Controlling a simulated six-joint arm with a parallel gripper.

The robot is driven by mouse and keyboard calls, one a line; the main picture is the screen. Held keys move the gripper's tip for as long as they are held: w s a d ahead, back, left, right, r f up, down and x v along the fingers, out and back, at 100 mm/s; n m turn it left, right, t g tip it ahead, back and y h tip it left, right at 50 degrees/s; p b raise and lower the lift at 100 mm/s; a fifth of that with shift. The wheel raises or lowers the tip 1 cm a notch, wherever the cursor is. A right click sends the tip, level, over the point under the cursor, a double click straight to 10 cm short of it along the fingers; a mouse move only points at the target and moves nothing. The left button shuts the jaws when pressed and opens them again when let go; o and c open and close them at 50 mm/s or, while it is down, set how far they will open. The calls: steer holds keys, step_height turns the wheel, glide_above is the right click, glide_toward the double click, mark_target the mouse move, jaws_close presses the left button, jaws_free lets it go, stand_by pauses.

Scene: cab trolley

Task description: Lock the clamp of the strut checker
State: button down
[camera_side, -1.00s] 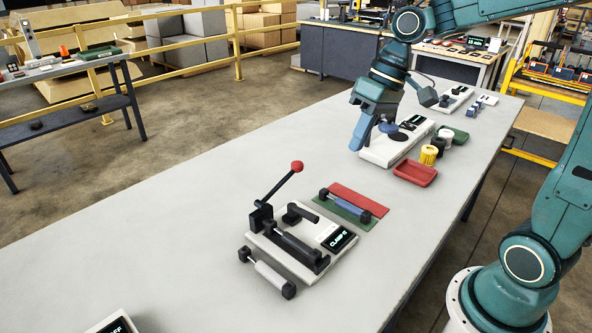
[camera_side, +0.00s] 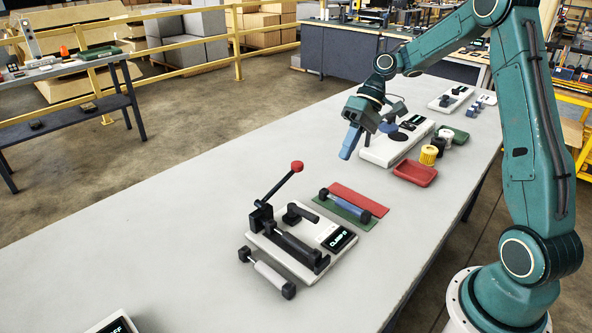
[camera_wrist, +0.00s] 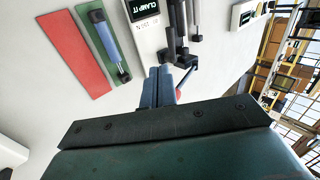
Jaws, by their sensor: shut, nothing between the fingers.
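The strut checker (camera_side: 275,232) is a pale base on the table with a black clamp, and its small display reads something like "CLAMP IT". Its clamp lever (camera_side: 276,190) stands tilted up to the right and ends in a red knob (camera_side: 297,166). A dark strut (camera_side: 293,247) lies in the checker's cradle. In the wrist view the checker (camera_wrist: 148,32) is at the top, partly cut off. My gripper (camera_side: 346,156) is shut and empty, above the table to the right of and beyond the lever, apart from it. Its blue fingers (camera_wrist: 158,88) show together in the wrist view.
A blue strut (camera_side: 352,203) lies on a green mat (camera_side: 343,212) beside a red mat (camera_side: 358,200). Another strut (camera_side: 268,276) lies in front of the checker. A red tray (camera_side: 415,173), a yellow container (camera_side: 428,155) and another device (camera_side: 380,155) stand farther back.

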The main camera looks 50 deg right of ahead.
mark_target(303, 215)
steer(key=shift+w+d+f+y, duration=0.15)
steer(key=shift+d+f+y, duration=0.15)
steer(key=shift+d+f, duration=0.5)
steer(key=shift+a+f, duration=0.1)
steer(key=shift+a, duration=0.05)
steer(key=x, duration=1)
steer(key=shift+a, duration=0.1)
steer(key=shift+a+f, duration=0.2)
steer(key=shift+a, duration=0.8)
steer(key=shift+a+f, duration=0.1)
steer(key=shift+a, duration=0.65)
